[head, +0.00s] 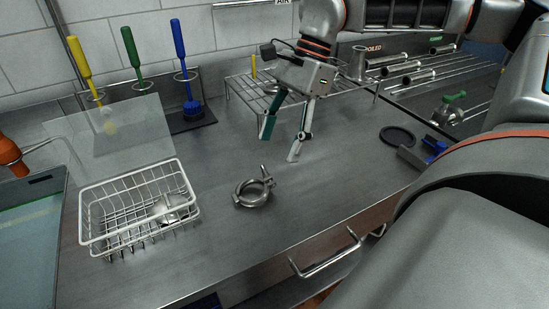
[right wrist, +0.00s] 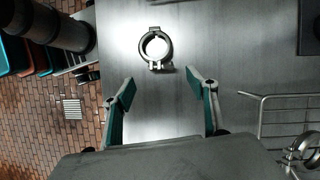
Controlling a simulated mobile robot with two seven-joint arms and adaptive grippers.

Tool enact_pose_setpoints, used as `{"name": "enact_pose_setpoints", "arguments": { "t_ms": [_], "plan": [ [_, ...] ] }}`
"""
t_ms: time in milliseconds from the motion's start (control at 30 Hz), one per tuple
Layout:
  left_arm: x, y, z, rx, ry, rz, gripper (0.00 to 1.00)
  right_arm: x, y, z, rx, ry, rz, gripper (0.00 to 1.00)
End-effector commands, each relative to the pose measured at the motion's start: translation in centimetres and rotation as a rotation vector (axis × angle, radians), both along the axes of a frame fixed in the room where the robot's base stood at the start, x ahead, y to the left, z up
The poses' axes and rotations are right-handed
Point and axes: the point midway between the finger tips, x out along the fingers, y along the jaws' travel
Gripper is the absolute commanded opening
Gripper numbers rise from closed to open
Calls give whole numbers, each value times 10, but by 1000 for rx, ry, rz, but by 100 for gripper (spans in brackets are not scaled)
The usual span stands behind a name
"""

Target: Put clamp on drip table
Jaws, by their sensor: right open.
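The clamp (head: 240,193) is a metal ring with a hinge and bolt, lying flat on the steel counter in front of my right gripper. In the right wrist view the clamp (right wrist: 157,64) lies beyond the fingertips, near their middle line. My right gripper (head: 280,148) is open and empty, pointing down over the counter, apart from the clamp. Both spread fingers show in the right wrist view (right wrist: 161,78). The wire rack that looks like the drip table (head: 240,90) stands behind the gripper, partly hidden by it. Its edge shows in the right wrist view (right wrist: 285,96). My left gripper is not in view.
A white wire basket (head: 137,192) with metal parts stands left of the clamp. Upright brushes (head: 186,70) stand behind. A black ring (head: 397,135) and a blue-and-grey part (head: 425,153) lie at right. A metal ring part (right wrist: 303,150) shows at the rack.

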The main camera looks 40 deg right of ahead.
Motion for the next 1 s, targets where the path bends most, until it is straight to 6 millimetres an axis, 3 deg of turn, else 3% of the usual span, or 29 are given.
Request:
{"name": "enact_pose_setpoints", "arguments": {
  "t_ms": [100,300,1000],
  "plan": [
    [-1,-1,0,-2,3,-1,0,0,-9,21,-1,-5,-1,58],
    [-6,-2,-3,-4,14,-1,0,-1,-16,37,-1,0,-1,58],
    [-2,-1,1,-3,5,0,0,-1,-17,39,-1,1,0,58]
  ]
}}
